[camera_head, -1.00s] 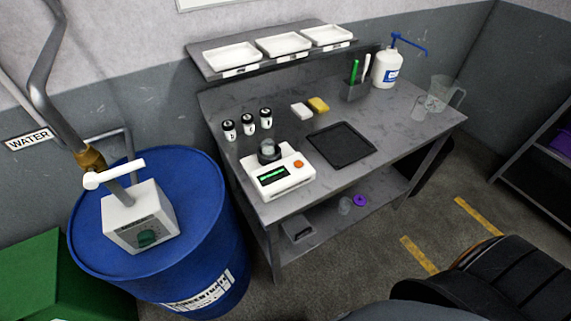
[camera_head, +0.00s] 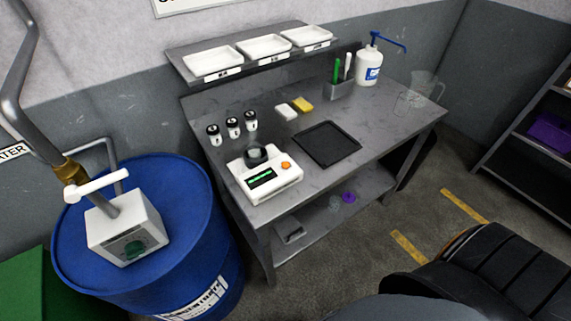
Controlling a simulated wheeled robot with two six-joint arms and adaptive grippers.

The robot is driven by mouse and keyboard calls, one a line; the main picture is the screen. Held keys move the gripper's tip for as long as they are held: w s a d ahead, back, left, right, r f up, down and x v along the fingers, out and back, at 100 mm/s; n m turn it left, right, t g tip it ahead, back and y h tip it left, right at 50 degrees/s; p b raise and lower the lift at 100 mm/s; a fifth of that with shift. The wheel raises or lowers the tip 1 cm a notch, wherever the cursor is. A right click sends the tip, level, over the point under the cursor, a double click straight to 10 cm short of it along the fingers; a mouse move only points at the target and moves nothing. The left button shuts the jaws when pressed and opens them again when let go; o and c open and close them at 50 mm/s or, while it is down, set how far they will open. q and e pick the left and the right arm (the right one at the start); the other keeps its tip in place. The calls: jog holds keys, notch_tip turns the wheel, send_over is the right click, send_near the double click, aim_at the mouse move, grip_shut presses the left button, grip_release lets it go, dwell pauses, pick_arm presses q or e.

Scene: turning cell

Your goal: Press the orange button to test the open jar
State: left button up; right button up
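A white tester (camera_head: 265,180) with a green-lit display stands near the front left of the grey workbench (camera_head: 310,106). Its orange button (camera_head: 286,166) is on the right of its top face. A clear jar (camera_head: 256,152) appears to sit at the dark round socket on the tester's back; its contents are too small to make out. A purple lid (camera_head: 349,197) lies on the lower shelf beside a small clear vessel (camera_head: 334,203). Neither of my grippers shows in the view.
A black tray (camera_head: 327,145), several small vials, two sponges and a pump bottle (camera_head: 369,66) stand on the bench. A blue drum (camera_head: 165,245) with a dosing unit stands close on the left. Open floor lies right of the bench, with a shelf rack (camera_head: 540,130) beyond.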

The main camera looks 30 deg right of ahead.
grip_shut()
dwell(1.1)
